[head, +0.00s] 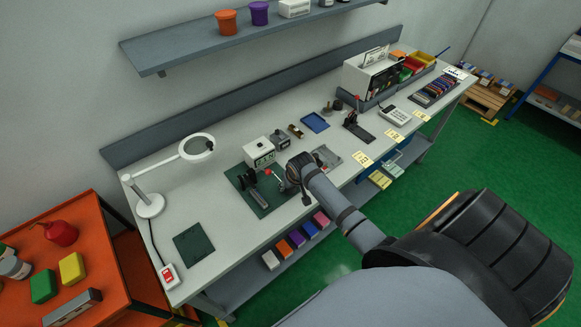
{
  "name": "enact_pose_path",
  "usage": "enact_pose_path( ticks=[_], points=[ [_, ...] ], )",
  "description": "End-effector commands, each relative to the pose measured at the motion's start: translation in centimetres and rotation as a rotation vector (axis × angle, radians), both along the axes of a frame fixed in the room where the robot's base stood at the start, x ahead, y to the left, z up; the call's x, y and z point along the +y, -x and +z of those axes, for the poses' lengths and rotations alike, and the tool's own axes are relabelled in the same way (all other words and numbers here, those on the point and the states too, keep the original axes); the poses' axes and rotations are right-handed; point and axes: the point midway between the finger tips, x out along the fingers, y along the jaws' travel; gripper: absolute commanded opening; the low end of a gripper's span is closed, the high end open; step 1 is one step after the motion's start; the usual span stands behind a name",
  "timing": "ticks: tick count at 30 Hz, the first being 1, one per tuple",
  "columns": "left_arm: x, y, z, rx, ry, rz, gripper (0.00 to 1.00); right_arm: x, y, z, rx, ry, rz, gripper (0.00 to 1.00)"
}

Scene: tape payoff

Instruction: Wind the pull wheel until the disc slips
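A dark green mat (281,204) lies on the workbench (225,215). On it stand a small black stand (247,178) and a grey block (259,198). A small red knob (267,172) shows beside them, near my arm. I cannot tell for certain which part is the pull wheel or the disc. A white box with a dark-marked front (259,152) stands behind. My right arm comes in from the lower right and ends over the mat's right side. My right gripper (289,184) is small and partly hidden by its wrist; its fingers are unclear. My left gripper is not in view.
A white lamp (150,205) and a dark green pad (194,245) are at the bench's left. A blue tray (315,122), a black press (357,126) and a calculator-like device (395,115) stand right. A shelf (190,50) hangs above. An orange cart (95,270) is left.

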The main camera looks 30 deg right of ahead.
Motion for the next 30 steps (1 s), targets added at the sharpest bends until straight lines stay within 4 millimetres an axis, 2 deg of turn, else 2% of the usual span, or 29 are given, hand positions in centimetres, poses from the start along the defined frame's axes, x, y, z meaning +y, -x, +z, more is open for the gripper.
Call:
enact_pose_path(
  ticks=[16,17,21,30],
  points=[
    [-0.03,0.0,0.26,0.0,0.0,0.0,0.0,-0.02,-0.1,0.05,-0.003,0.001,-0.022,0.16],
    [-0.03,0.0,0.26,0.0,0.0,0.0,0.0,-0.02,-0.1,0.05,-0.003,0.001,-0.022,0.51],
    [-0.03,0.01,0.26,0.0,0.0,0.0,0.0,-0.01,-0.07,0.04,-0.002,0.001,-0.022,0.7],
    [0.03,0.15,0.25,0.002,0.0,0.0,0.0,-0.01,-0.01,0.09,-0.001,0.001,-0.022,0.7]
  ],
)
